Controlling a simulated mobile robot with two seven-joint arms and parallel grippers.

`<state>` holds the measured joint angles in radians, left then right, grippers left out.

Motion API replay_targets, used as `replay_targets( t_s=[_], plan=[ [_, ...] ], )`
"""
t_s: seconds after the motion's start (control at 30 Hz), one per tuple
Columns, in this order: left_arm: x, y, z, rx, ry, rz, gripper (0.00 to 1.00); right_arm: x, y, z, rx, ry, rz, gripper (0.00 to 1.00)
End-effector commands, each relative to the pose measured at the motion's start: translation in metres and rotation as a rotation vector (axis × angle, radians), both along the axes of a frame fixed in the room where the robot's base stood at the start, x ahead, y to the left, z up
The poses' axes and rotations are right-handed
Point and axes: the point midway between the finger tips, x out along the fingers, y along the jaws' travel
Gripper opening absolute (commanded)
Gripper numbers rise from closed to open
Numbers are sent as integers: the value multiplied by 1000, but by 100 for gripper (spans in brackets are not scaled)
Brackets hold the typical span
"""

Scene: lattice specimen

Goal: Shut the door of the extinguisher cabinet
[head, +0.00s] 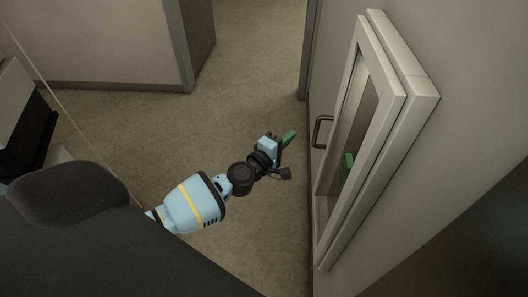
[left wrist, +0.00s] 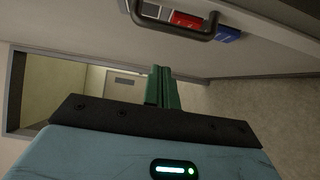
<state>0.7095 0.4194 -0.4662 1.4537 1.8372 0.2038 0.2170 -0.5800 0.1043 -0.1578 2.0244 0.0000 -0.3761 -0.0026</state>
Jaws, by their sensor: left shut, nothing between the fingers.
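The extinguisher cabinet (head: 421,98) is a pale box on the wall at the right of the head view. Its glazed door (head: 394,103) lies nearly parallel to the box front; I cannot tell whether it is fully closed. A dark bar handle (head: 322,131) stands out on the cabinet's left side, and a handle (left wrist: 176,30) spans the top of the left wrist view. My left gripper (head: 288,137) has green fingers pressed together and empty, left of the handle and apart from it. The closed fingers also show in the left wrist view (left wrist: 162,88). My right gripper is not in view.
The carpet floor (head: 250,60) is clear around my left arm. A wall with dark trim (head: 110,40) stands at the upper left. In the left wrist view, red (left wrist: 187,19) and blue (left wrist: 228,34) items show behind the handle.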

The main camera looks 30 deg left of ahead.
Motion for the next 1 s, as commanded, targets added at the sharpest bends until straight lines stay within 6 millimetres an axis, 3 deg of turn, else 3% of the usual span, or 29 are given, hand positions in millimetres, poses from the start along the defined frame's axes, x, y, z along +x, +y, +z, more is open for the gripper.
replay_targets(
  t_s=[0.2,0.43,0.63,1.0],
  plan=[
    [-38,6,3,0,-2,-1,0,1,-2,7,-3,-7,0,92],
    [-68,10,2,0,-2,1,0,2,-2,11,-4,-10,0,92],
    [-78,11,2,-1,-3,0,0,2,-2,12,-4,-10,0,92],
    [-79,11,2,-1,-3,0,0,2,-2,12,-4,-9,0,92]
  ],
)
